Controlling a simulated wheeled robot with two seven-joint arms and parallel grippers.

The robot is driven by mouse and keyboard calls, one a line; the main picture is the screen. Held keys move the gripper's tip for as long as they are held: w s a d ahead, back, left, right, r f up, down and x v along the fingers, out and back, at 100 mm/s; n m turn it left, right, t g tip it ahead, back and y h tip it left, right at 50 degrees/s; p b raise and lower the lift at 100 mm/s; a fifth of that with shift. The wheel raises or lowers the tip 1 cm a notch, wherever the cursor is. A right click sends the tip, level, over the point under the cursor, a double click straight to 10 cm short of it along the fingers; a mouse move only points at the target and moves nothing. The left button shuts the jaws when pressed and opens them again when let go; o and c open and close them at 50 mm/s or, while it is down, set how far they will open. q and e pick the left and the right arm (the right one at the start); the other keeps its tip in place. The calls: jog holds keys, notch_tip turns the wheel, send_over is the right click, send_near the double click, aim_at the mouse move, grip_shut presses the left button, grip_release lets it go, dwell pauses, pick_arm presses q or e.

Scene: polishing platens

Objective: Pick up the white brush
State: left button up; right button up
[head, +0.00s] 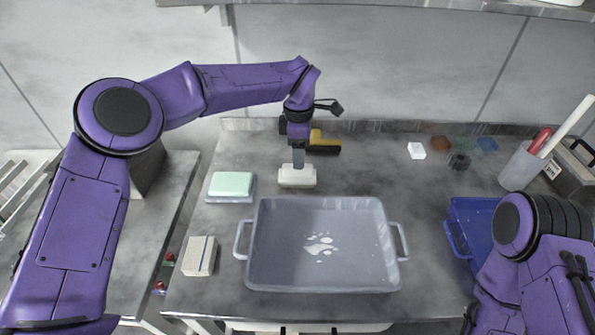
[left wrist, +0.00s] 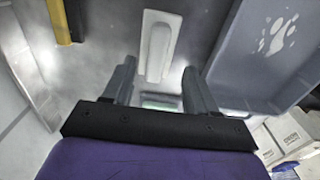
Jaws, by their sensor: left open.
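The white brush (head: 297,178) lies on the grey metal table, just behind the grey tray. My left gripper (head: 298,160) points down right over it, its fingers hiding part of its top. In the left wrist view the brush (left wrist: 158,45) is a pale block with a raised long handle, ahead of the fingertips. The left gripper (left wrist: 160,75) is open there, with one finger to each side and a clear gap between them. No grip on the brush shows. My right arm is at the lower right of the head view, its gripper out of sight.
The grey tray (head: 272,272) with a white puddle is in front of the brush. A pale green block (head: 231,184) on a base is to the left. A yellow-and-black tool (head: 324,144) lies behind. A white box (head: 200,256) and blue bin (head: 456,235) flank the tray.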

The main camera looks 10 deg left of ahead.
pick_arm(q)
jog(key=f, duration=0.6)
jog(key=shift+w+a+f+p, duration=0.15)
jog(key=shift+a+f+p, duration=0.05)
jog(key=shift+p, duration=0.2)
grip_shut()
jog(key=shift+r, duration=0.1)
notch_tip(320, 180, up, 2)
jog(key=shift+w+r, duration=0.1)
jog(key=shift+r, duration=0.15)
jog(key=s+d+r+b, duration=0.3)
jog(key=s+d+r, duration=0.1)
jog(key=s+r, duration=0.6)
jog(key=s, duration=0.3)
jog(key=shift+s+d+r, duration=0.2)
jog(key=shift+s+r, duration=0.05)
